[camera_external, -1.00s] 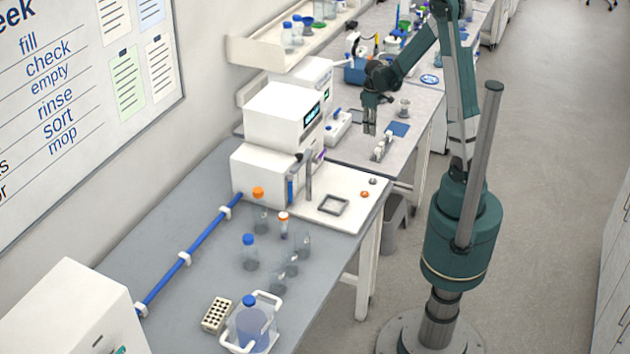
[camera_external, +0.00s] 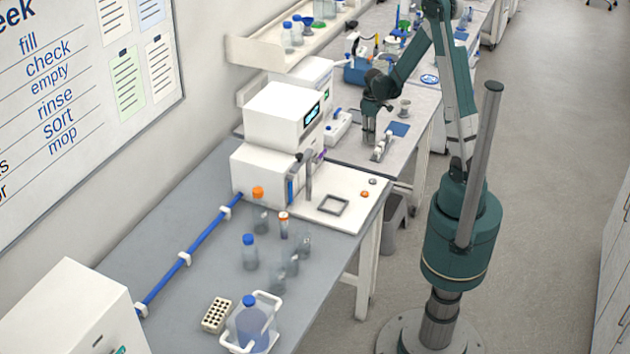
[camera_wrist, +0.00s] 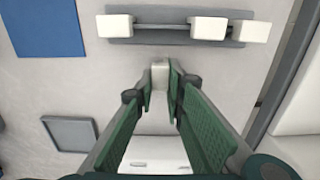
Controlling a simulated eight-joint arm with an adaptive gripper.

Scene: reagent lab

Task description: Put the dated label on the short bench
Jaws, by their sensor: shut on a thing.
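My gripper (camera_external: 369,138) is low over the far bench (camera_external: 350,151), beside a narrow grey rack (camera_external: 381,150). In the wrist view, my gripper (camera_wrist: 161,83) is shut on a small white block (camera_wrist: 160,74) at its fingertips. The block may be the dated label, but no writing is readable. The grey rack (camera_wrist: 160,40) carries more white blocks (camera_wrist: 115,25) in the wrist view, just beyond the fingertips. I cannot tell which bench is the short bench.
A blue mat (camera_external: 398,129) lies right of the rack. A square grey tray (camera_wrist: 70,133) lies left of my fingers in the wrist view. White instruments (camera_external: 284,115) stand on the left. The nearer grey bench (camera_external: 185,215) holds bottles and a blue rail.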

